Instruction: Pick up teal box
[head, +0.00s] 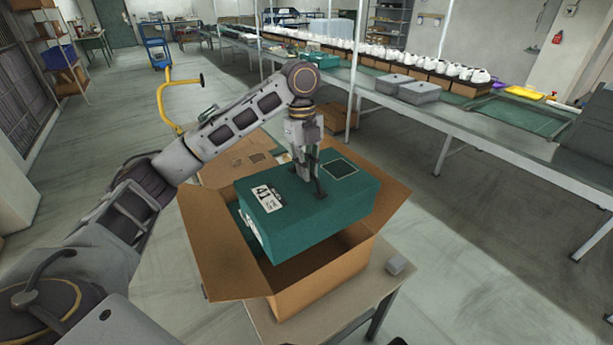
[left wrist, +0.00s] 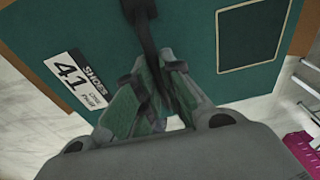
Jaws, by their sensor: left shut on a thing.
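The teal box (head: 310,207) is a shoe box with a white label marked 41 and a dark square outline on its lid. It is tilted above the open cardboard carton (head: 325,284). My left gripper (head: 313,186) comes down on the lid from above and is shut on a dark strap or handle there. In the left wrist view the gripper's fingers (left wrist: 165,95) close around this dark strap, with the teal lid (left wrist: 190,30) filling much of the picture. Another teal surface shows inside the carton at left, mostly hidden. My right gripper is not in view.
The carton stands on a small table (head: 385,283) with a small grey block (head: 398,265) at its right. A conveyor line (head: 480,160) with grey boxes (head: 418,92) and white shoes (head: 420,62) runs behind. A yellow-handled cart (head: 165,105) stands back left.

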